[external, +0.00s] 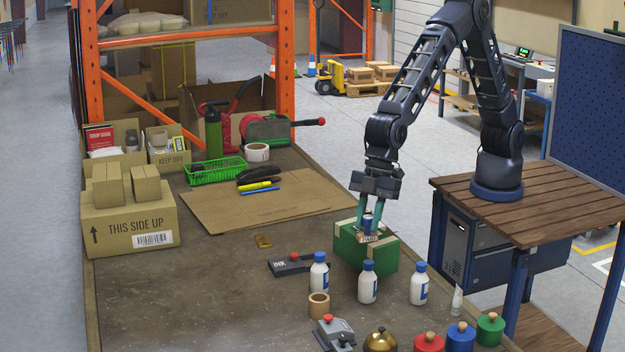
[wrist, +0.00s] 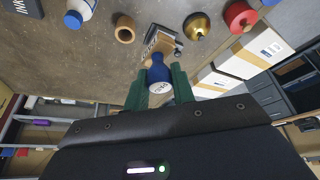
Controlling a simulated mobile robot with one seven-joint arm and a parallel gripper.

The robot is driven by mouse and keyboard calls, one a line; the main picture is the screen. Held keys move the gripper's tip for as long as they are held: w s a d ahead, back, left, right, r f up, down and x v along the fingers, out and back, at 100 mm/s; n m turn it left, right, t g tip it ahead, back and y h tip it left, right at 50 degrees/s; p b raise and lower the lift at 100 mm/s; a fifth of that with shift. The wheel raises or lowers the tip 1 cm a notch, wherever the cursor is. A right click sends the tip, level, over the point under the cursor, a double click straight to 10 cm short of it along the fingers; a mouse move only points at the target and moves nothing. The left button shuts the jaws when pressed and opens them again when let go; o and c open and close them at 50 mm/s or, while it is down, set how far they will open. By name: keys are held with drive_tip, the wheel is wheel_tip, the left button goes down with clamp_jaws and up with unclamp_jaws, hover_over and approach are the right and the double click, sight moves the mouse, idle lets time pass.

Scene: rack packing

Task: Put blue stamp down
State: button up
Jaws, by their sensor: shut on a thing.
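The blue stamp (external: 367,222) is held upright between the fingers of my gripper (external: 370,218) in the external view. Its light block with dark lettering (external: 370,239) is at the top of a green box (external: 350,250) with tan tape. I cannot tell whether the block touches the box. In the wrist view, the round blue handle end (wrist: 159,86) with white print sits between the green fingers of my gripper (wrist: 160,88). The fingers are shut on the stamp.
White bottles (external: 368,283) with blue caps stand in front of the green box. A black ink pad (external: 292,266) lies to its left. A tape roll (external: 318,305), grey device (external: 335,332), brass bell (external: 380,342) and coloured pots (external: 461,338) are nearer.

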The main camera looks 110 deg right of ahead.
drive_tip(key=s+a+n, duration=0.1)
drive_tip(key=s+a, duration=0.4)
drive_tip(key=a, duration=0.2)
wheel_tip(320, 180, down, 20)
drive_tip(key=shift+a, duration=0.1)
drive_tip(key=shift+f, duration=0.1)
idle(0.3)
drive_tip(key=o, duration=1)
